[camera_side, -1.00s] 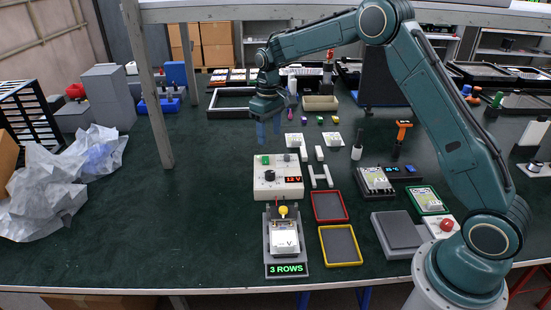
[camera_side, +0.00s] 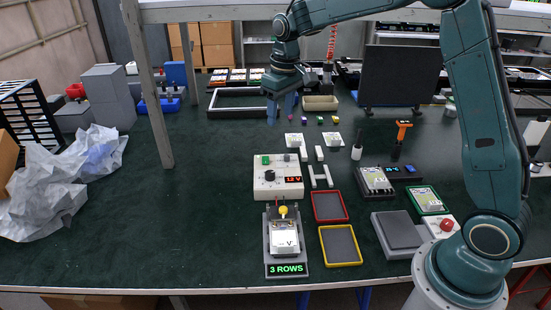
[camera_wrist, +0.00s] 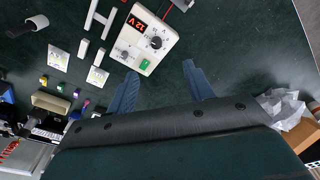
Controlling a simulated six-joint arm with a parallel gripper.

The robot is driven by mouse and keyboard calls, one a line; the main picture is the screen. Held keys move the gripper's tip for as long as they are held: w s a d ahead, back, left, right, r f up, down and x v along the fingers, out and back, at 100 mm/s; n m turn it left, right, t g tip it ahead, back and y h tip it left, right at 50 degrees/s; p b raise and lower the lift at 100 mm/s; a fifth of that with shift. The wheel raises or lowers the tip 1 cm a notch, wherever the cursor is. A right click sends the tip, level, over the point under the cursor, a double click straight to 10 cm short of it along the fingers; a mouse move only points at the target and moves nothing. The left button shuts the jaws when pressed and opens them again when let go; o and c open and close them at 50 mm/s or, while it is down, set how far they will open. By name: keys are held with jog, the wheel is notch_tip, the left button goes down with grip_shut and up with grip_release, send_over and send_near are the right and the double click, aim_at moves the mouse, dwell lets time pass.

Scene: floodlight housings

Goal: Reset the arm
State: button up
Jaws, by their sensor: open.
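My gripper (camera_side: 282,108) is up over the far part of the dark green table (camera_side: 200,215) in the side view. Its two blue fingers are apart with nothing between them. In the wrist view my gripper (camera_wrist: 162,88) also shows open and empty, with bare table between the fingertips. The white power supply box (camera_side: 278,177) reading 12 V stands nearer the camera, apart from the fingers. It also shows in the wrist view (camera_wrist: 145,38), just beyond the left finger.
A black panel (camera_side: 403,75) stands at the back. A frame post (camera_side: 148,90) and crumpled sheet (camera_side: 60,185) are on the left. Table between is clear.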

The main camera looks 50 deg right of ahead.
jog(key=s+a+r+t, duration=0.1)
jog(key=s+a+r, duration=0.1)
jog(key=s+r, duration=0.45)
jog(key=s+a+r+t, duration=0.1)
jog(key=s+r, duration=0.2)
jog(key=s, duration=0.6)
jog(key=s+a+f+t, duration=0.1)
jog(key=s, duration=0.7)
jog(key=s+f+t, duration=0.1)
jog(key=s, duration=0.7)
jog(key=shift+a+f+m, duration=0.25)
jog(key=shift+a+m, duration=0.1)
jog(key=shift+m, duration=0.05)
dwell(3.1)
